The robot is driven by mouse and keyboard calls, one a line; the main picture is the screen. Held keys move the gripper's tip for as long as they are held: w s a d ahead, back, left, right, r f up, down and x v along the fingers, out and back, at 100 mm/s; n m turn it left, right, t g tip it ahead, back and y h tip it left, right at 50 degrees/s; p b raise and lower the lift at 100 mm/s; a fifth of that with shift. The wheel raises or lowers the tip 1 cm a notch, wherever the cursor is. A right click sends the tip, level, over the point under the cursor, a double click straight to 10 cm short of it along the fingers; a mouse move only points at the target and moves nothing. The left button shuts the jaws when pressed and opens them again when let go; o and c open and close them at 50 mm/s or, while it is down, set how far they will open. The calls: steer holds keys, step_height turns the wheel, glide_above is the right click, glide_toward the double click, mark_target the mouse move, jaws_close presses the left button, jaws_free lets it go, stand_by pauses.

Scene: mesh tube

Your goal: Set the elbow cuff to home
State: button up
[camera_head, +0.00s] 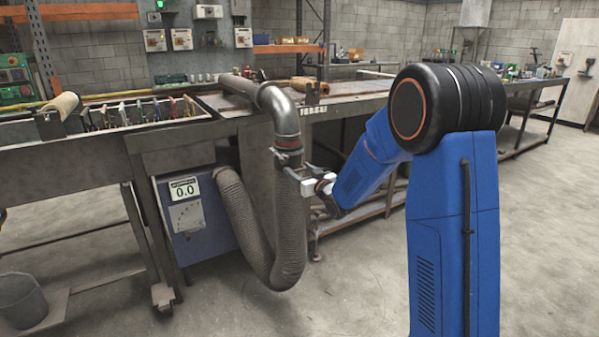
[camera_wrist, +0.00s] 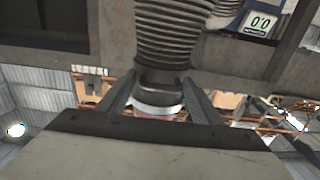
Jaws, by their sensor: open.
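In the wrist view, the open fingers (camera_wrist: 159,82) stand on either side of the dark cuff (camera_wrist: 160,79). I cannot tell whether either finger touches it.
The hose loops down and up to a blue box (camera_head: 190,215) with a display (camera_head: 184,189) reading 0.0. The steel bench (camera_head: 90,165) stands close behind. A row of small white marks (camera_head: 314,109) is on the bench edge. A grey bucket (camera_head: 21,300) is at lower left.

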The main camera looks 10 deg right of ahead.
mark_target(296, 158)
steer(key=c, duration=1.2)
steer(key=shift+r, duration=1.7)
steer(key=o, duration=1.2)
steer(key=shift+r, duration=0.1)
steer(key=shift+d, duration=0.1)
steer(key=shift+s, duration=0.2)
steer(key=v, duration=1.7)
